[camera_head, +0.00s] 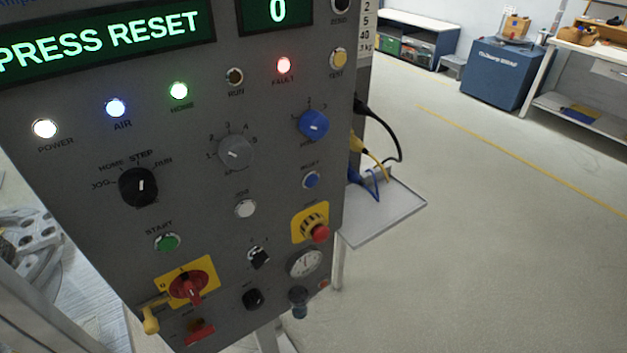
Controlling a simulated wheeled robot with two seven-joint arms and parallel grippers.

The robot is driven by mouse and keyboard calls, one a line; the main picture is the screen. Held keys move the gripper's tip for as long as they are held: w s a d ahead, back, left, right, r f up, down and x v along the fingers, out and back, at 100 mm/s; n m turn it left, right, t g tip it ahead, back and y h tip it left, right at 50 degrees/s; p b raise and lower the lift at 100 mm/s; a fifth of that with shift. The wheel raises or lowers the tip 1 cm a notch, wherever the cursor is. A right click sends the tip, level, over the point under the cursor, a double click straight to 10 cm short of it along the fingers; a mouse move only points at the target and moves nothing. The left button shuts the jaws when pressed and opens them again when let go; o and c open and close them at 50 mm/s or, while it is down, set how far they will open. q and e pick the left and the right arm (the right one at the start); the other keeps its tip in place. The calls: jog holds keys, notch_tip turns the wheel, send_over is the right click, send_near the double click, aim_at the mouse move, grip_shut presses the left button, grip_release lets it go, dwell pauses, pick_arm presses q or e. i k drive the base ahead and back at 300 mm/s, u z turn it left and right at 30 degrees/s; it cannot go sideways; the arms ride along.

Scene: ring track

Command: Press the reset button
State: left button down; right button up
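The blue reset button (311,180) is a small round button with a label above it. It sits on the right side of the grey control panel (200,130), below the blue rotary knob (314,124) and above the red emergency stop (319,233) on its yellow plate. The display (105,38) reads "PRESS RESET" and a second display (277,14) reads "0". The fault lamp (284,65) glows red. The power, air and home lamps are also lit. Neither of my grippers shows in the head view, and nothing covers the reset button.
Nearby controls include a green start button (167,242), a white button (245,208) and a red rotary switch (188,287). Cables (375,172) hang over a grey side shelf (385,212) right of the panel. Open floor lies to the right, with a blue cabinet (497,75) behind.

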aim_at(312, 179)
jog(key=u, duration=1.35)
jog(key=k, duration=1.05)
jog(key=z, duration=1.25)
jog(key=i, duration=0.5)
jog(key=z, duration=0.05)
